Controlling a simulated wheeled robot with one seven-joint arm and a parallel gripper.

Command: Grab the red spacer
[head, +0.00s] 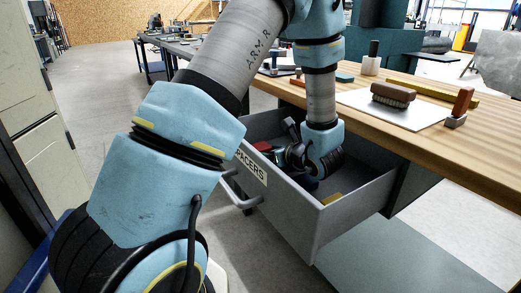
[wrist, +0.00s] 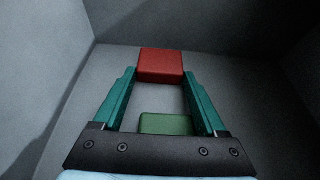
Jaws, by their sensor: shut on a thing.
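The red spacer (wrist: 161,62) is a block between the tips of my gripper (wrist: 161,75) in the wrist view. The two teal fingers are shut on its sides. A green block (wrist: 166,124) lies nearer the palm, below the space between the fingers, partly hidden by the palm bar. In the head view my arm's end is down inside the open grey drawer (head: 318,228), and the fingers are largely hidden. A red piece (head: 262,146) shows there near the drawer's left wall; I cannot tell whether it is the held spacer.
The drawer's front carries a label (head: 251,167) ending in "PACERS" and a handle (head: 238,195). A yellow piece (head: 332,198) lies inside. The wooden bench top (head: 480,150) above holds a brush (head: 393,94) on a white sheet. Grey drawer walls surround my gripper.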

